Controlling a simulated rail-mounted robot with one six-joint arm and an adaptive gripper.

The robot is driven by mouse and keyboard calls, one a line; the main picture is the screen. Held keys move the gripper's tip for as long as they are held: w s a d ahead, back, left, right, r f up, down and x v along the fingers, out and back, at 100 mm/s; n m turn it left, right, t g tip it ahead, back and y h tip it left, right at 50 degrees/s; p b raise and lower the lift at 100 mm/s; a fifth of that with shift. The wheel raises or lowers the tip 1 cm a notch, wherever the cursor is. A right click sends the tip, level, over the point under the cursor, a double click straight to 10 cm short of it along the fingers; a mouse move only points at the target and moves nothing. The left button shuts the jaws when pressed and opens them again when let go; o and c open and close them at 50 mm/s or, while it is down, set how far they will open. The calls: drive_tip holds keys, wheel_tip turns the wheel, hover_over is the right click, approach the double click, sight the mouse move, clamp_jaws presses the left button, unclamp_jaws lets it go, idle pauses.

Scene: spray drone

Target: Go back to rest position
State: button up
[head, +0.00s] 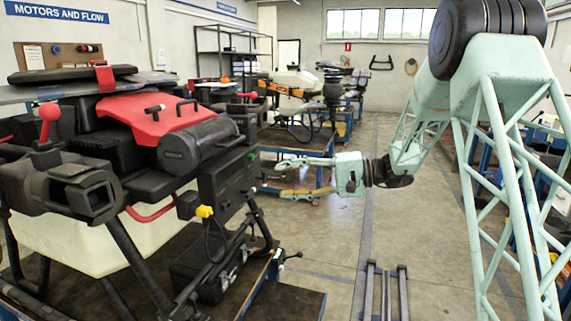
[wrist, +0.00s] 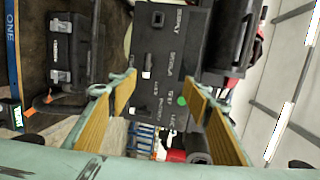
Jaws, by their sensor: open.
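My gripper (head: 280,178) is at the end of my pale green arm, to the right of the spray drone (head: 165,130). Its two fingers point left toward the drone's black labelled box (head: 228,180). In the wrist view my gripper (wrist: 160,88) is open, with yellow finger pads apart and nothing between them. The labelled box (wrist: 165,50) stands beyond the fingertips there, with a small green light on its face. The fingers appear clear of the box.
Workbenches stand behind. The floor aisle (head: 335,235) under my arm is clear, with rails in front.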

drive_tip(key=s+d+r+n+g+h, duration=0.1)
drive_tip(key=s+r+g+h, duration=0.2)
drive_tip(key=s, duration=1.2)
drive_tip(key=s+d+r+n+h, duration=0.1)
drive_tip(key=s+r+h, duration=0.3)
drive_tip(key=s, duration=1.1)
drive_tip(key=s+d+t+h, duration=0.1)
drive_tip(key=s+d+h, duration=0.2)
drive_tip(key=s+d, duration=0.3)
drive_tip(key=s+d+f+t+h, duration=0.1)
drive_tip(key=s+d+h, duration=0.2)
drive_tip(key=s, duration=1)
drive_tip(key=s+d+t+h, duration=0.2)
drive_tip(key=s+d, duration=0.7)
drive_tip(key=shift+s+d+f+h+p, duration=0.2)
drive_tip(key=shift+d+f+h+p, duration=0.1)
drive_tip(key=shift+d+h, duration=0.1)
